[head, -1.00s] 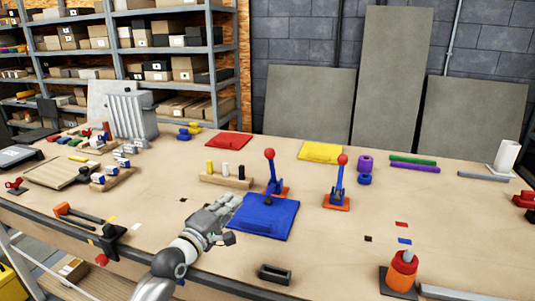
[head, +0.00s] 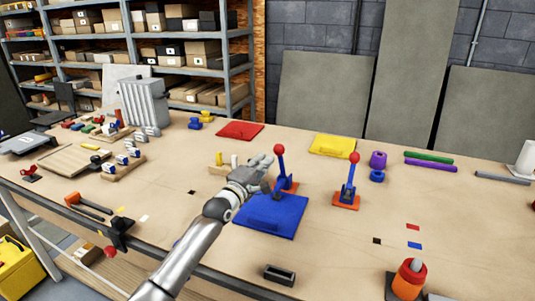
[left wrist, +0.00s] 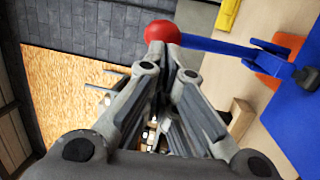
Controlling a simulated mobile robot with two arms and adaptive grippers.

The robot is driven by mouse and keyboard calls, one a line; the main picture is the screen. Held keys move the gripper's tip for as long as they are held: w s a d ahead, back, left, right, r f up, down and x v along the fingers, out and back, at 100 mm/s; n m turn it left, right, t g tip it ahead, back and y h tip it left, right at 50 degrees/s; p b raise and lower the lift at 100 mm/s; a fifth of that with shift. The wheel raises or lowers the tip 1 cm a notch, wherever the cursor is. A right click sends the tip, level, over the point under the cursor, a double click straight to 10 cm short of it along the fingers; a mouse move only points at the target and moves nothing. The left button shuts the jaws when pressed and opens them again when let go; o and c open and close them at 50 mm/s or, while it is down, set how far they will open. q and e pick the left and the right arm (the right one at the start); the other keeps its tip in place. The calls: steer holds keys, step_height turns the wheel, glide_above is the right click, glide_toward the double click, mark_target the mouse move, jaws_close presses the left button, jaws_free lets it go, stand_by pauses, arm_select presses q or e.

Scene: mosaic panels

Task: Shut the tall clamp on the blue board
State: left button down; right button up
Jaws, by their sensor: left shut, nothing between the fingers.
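The tall clamp on the blue board has a blue lever (head: 282,168) standing upright with a red ball (head: 279,149) on top. Its orange base (head: 287,186) sits at the back edge of the blue board (head: 280,222). My left gripper (head: 268,161) is shut and empty, just left of the red ball. In the left wrist view, the fingertips (left wrist: 170,62) point at the red ball (left wrist: 162,33) and are very close to it; I cannot tell whether they touch. The blue lever (left wrist: 222,46) runs right to the orange base. My right gripper is not in view.
A second clamp (head: 349,182) with a red ball stands upright on an orange base to the right. A black tray (head: 279,275) lies at the front edge. The yellow board (head: 332,147) lies behind.

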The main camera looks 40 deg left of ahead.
arm_select(q)
steer(key=w+a+r+g+p, duration=0.1)
steer(key=w+r+p, duration=0.1)
steer(key=w, duration=0.3)
steer(key=shift+w+r+p, duration=0.2)
steer(key=shift+w+p, duration=0.1)
steer(key=shift+w, duration=0.1)
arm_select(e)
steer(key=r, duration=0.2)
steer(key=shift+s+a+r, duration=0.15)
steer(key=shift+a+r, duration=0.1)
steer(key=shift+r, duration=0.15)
arm_select(q)
steer(key=shift+s, duration=0.1)
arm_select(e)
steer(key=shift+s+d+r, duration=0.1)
